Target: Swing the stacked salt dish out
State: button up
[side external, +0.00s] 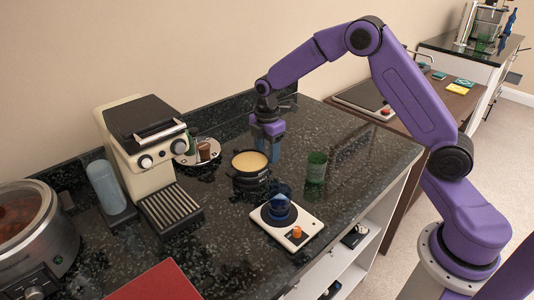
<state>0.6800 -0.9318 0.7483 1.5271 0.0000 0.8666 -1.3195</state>
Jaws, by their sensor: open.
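A round black stacked dish (250,176) stands on the dark speckled counter near the middle of the view. Its open top shows a pale yellow surface (249,161), and it looks like the salt dish. Lower tiers show beneath the top one. My gripper (268,153) points down just behind and to the right of the dish. It is open, with its fingers low, near the counter. I cannot tell whether a finger touches the dish. The dish partly hides the space between them.
A white scale (304,222) with a dark blue bowl (279,205) stands in front. A green cup (316,167) is at the right. A cream coffee machine (140,140), a small round tray (208,151) and a steel cooker (35,235) are left. The counter's right side is mostly clear.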

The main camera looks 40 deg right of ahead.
jog(key=shift+f, duration=0.65)
grip_shut()
